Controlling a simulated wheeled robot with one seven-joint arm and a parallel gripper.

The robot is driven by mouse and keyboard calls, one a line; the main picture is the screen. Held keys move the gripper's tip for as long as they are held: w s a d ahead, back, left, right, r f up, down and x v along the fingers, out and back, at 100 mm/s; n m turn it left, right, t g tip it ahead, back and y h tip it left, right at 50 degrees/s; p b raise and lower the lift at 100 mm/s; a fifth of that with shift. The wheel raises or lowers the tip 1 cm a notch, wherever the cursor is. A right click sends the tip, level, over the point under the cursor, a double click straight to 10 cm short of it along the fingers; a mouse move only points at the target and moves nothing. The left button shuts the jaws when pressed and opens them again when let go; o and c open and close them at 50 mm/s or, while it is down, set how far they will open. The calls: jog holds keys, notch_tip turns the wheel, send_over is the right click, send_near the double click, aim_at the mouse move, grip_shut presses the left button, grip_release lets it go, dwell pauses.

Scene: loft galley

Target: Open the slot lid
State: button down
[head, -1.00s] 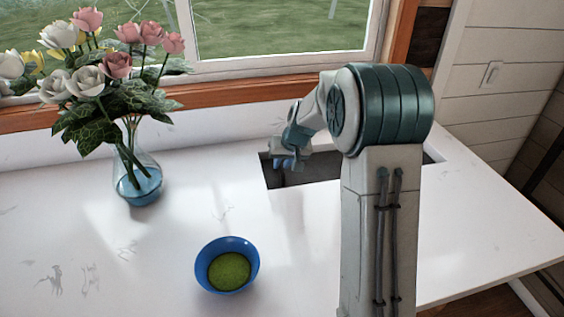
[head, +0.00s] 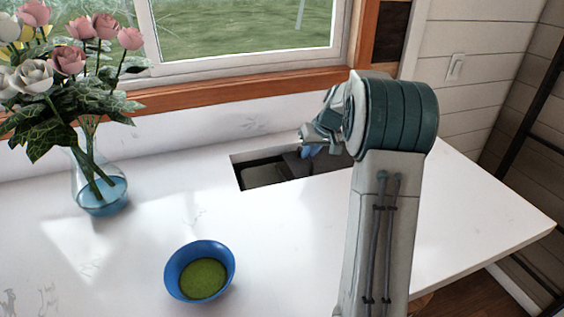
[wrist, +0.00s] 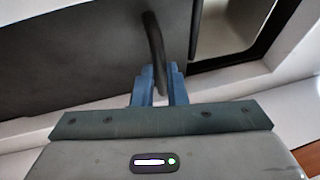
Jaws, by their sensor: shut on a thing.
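The slot lid (head: 298,163) is a dark grey panel in the recessed slot in the white counter. It covers part of the slot towards the right, and the slot's left end (head: 258,178) is uncovered, showing a dark recess with a lighter floor. In the wrist view the lid (wrist: 85,50) fills the upper left, with an open gap beside it at the upper right. My gripper (wrist: 158,90) has its blue fingers shut on the lid's curved dark handle (wrist: 152,40). In the head view my gripper (head: 311,150) is at the lid, partly hidden by my arm, which also hides the slot's right end.
A blue bowl (head: 174,279) with green contents stands on the counter in front of the slot. A glass vase (head: 98,195) of roses stands at the left. The window and its wooden sill (head: 215,93) are behind. The counter (head: 480,220) is clear on the right.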

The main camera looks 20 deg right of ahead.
send_over(333, 164)
jog(key=shift+w, duration=0.1)
dwell(0.4)
jog(key=c, duration=1.5)
grip_release()
jog(key=shift+o, duration=0.2)
jog(key=b+v, duration=0.1)
jog(key=v, duration=1.2)
jog(key=shift+r, duration=0.4)
jog(key=shift+a, duration=0.1)
